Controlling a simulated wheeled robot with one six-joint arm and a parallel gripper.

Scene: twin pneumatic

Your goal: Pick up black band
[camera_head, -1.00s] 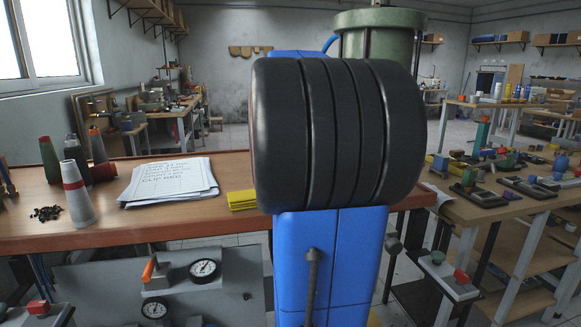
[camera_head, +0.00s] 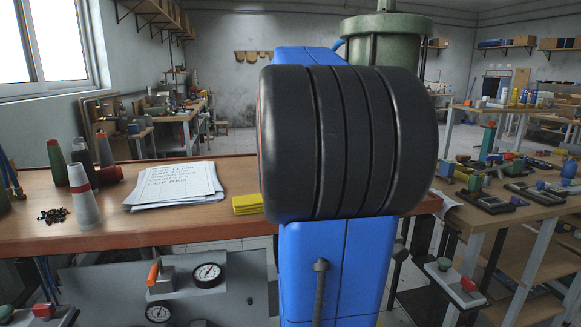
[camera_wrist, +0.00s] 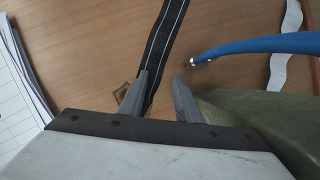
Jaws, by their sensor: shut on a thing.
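The black band (camera_wrist: 166,38) is a long dark strip with thin pale lines along it. In the wrist view it runs from the top edge down across the brown tabletop to my gripper (camera_wrist: 162,82). My gripper's grey fingers are shut on the band, with its near part partly hidden behind the left finger. A visible gap remains between the fingertips. In the head view neither the band nor my gripper's fingers can be seen.
A blue hose (camera_wrist: 250,46) and a green body (camera_wrist: 265,125) lie right of my fingers. The workbench (camera_head: 130,235) carries papers (camera_head: 172,186), a yellow pad (camera_head: 248,203) and several spools or cones (camera_head: 84,198). Another cluttered table (camera_head: 490,220) stands at the right.

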